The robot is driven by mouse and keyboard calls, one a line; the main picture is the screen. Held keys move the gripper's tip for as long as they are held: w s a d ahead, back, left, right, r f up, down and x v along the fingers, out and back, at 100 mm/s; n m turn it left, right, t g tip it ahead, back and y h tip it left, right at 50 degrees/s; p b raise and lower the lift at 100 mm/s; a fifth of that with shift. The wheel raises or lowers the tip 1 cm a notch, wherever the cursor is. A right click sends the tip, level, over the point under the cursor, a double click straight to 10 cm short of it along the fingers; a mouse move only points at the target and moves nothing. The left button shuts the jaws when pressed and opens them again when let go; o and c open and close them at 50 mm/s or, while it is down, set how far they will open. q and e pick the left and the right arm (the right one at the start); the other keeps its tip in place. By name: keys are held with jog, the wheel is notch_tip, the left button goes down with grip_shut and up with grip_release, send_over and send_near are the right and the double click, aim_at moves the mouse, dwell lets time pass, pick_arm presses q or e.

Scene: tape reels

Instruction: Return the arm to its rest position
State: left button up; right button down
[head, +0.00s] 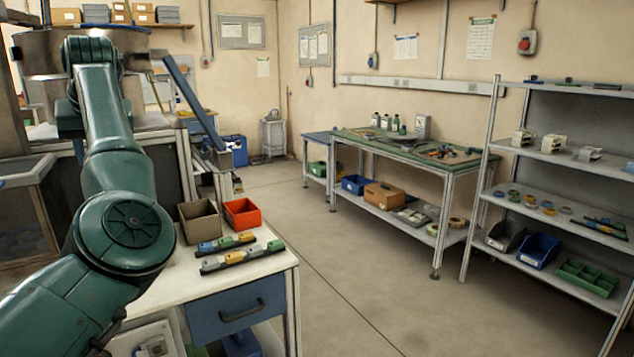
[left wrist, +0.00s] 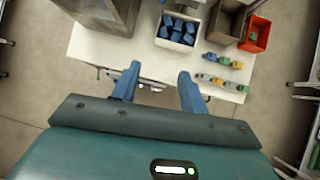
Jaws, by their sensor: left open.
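My left arm (head: 120,215) rises in the head view from the lower left, bent over the white table (head: 180,285). Its gripper cannot be made out there. In the left wrist view my left gripper (left wrist: 159,73) is open, with its two blue fingers wide apart and nothing between them. It hangs above the near edge of the white table (left wrist: 90,47), apart from everything on it. My right arm and gripper are in neither view.
Two rows of coloured blocks (head: 240,254) lie on the table near a brown bin (head: 199,220) and a red bin (head: 242,213). A white box of blue pieces (left wrist: 177,32) stands there too. A workbench (head: 410,149) and shelves (head: 545,155) stand right; the floor between is clear.

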pick_arm(q)
jog(key=s+a+f+m+g+y, duration=0.1)
jog(key=s+a+f+m+y, duration=0.15)
jog(key=a+f+y, duration=0.4)
jog(key=s+a+f+m+g+y, duration=0.1)
jog(key=s+a+f+y, duration=0.25)
jog(key=a+y, duration=0.5)
jog(key=s+d+f+m+t+h, duration=0.1)
jog(key=d+f+m+t+h, duration=0.75)
jog(key=d+m, duration=0.55)
jog(key=s+d+f+m+t+h, duration=0.1)
jog(key=d+f+m+t+h, duration=0.8)
jog(key=m, duration=0.9)
jog(key=s+d+f+m+g+h, duration=0.3)
jog(key=s+d+f+m+g, duration=0.2)
jog(key=s+d+f, duration=0.3)
jog(key=s+d+f+m+g+h, duration=0.3)
jog(key=s+d+f+m+g, duration=0.2)
jog(key=s+f, duration=0.9)
jog(key=s+d, duration=0.2)
jog(key=d, duration=0.1)
jog(key=shift+s+d+f, duration=0.25)
jog(key=shift+s+f, duration=0.1)
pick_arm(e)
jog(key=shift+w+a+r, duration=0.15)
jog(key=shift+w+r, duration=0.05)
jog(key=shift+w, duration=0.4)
